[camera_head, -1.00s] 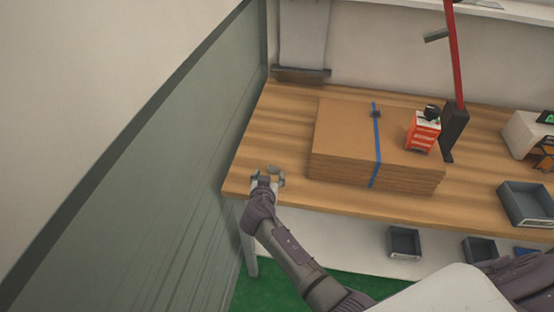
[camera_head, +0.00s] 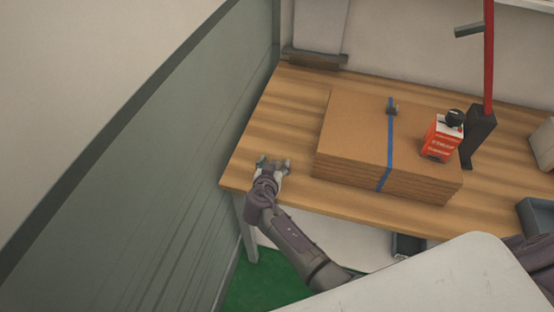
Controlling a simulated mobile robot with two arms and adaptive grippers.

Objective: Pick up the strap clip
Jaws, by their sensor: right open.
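A dark clip-like piece (camera_head: 391,110) sits on the blue strap (camera_head: 390,145), which runs over a stack of flat brown cardboard (camera_head: 350,125). The gripper is left of this stack and apart from it.
The wooden table (camera_head: 300,105) has bare room left of the stack. A red and white box (camera_head: 441,139) with a black thing (camera_head: 455,118) on top sits at the stack's right end. A red post (camera_head: 488,60) on a dark base stands behind. A green-grey wall (camera_head: 190,140) borders the left.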

